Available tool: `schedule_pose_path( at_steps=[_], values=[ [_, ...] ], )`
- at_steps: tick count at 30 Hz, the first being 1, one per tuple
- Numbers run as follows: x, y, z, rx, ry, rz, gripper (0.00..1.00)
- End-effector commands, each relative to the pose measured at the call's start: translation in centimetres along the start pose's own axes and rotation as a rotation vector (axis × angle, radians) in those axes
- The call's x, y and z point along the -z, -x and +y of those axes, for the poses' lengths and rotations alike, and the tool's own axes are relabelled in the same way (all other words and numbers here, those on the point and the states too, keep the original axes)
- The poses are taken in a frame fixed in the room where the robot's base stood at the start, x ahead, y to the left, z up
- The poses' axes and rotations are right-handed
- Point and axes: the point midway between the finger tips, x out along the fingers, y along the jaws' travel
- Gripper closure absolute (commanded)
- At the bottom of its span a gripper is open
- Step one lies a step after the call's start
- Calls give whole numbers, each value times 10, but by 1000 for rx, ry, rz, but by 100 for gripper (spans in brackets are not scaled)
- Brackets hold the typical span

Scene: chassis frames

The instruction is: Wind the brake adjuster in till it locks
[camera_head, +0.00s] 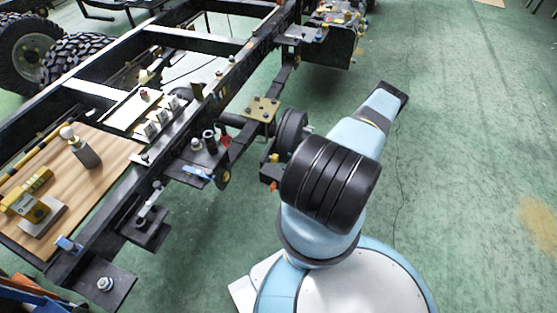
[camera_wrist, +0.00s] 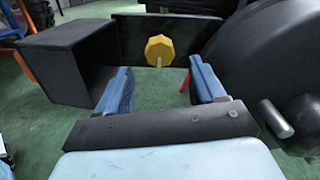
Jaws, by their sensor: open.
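In the wrist view a yellow, many-sided knob (camera_wrist: 160,48), which looks like the brake adjuster, stands out from a dark plate on a thin pale stem. My gripper (camera_wrist: 160,78) is open, with its two blue fingers spread left and right. The knob shows beyond and between the fingertips, a little above their line. Nothing is between the fingers, and no contact with the knob shows. In the head view my arm covers the area by the dark wheel drum (camera_head: 292,130), and I cannot make out my gripper there.
In the wrist view a dark box (camera_wrist: 65,72) stands close on the left, and a large dark round drum (camera_wrist: 265,65) is close on the right. A small red piece (camera_wrist: 185,82) is beside the right finger.

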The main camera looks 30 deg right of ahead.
Motion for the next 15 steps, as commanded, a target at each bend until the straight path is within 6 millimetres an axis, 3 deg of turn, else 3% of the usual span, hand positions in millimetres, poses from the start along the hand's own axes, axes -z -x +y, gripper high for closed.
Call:
schedule_pose_path(
  at_steps=[6, 15],
  values=[
    [0, -37, 1, -2, -1, -1, 31],
    [0, -61, 1, 0, -1, -1, 31]
  ],
)
